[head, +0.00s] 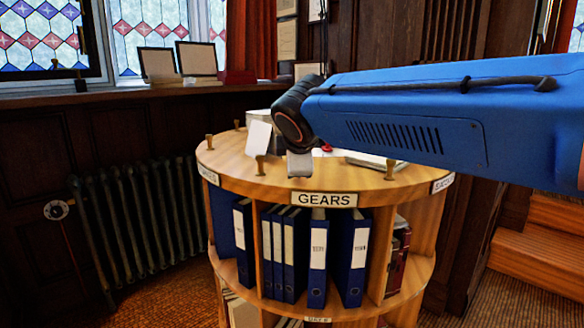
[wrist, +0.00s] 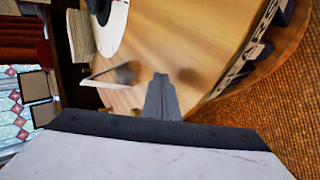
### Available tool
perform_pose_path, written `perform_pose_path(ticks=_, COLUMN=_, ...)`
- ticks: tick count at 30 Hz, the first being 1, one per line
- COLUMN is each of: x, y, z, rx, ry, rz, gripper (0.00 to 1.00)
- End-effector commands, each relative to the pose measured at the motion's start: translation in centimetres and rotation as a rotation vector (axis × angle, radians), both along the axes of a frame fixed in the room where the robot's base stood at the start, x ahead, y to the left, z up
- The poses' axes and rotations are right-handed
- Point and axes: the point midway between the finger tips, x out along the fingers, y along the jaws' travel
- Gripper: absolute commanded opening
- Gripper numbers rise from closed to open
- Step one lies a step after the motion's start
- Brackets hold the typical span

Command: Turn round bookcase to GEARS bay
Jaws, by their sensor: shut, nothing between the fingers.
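The round bookcase (head: 228,176) has a pale wooden top with a label plate reading GEARS (head: 324,199) on its rim, facing me. The bay under that plate holds several blue binders (head: 318,255). Brass pegs stand around the top, one front left (head: 260,165) and one front right (head: 390,172). My gripper (head: 300,166) is shut and empty, over the front of the top between these two pegs. In the wrist view its closed fingers (wrist: 162,98) point at the wooden top (wrist: 190,45). I cannot tell whether they touch it.
Other rim plates show at the left (head: 208,175) and right (head: 442,183). Papers and a white card (head: 259,138) lie or stand on the top. A radiator (head: 140,215) stands at the left wall, and wooden steps (head: 540,250) are at the right. Carpet shows between bookcase and steps.

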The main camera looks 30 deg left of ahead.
Motion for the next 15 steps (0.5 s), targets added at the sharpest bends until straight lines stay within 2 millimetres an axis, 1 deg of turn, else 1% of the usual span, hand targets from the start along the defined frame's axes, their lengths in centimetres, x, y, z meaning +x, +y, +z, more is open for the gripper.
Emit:
perform_pose_path(ticks=6, x=0.1, y=-0.8, z=0.7, rx=0.001, ry=-0.001, rz=-0.001, gripper=0.00)
perform_pose_path(ticks=10, x=0.1, y=-0.9, z=1.0, rx=0.001, ry=-0.001, rz=-0.001, gripper=0.00)
perform_pose_path(ticks=15, x=0.1, y=-0.8, z=2.5, rx=0.002, ry=-0.001, rz=-0.001, gripper=0.00)
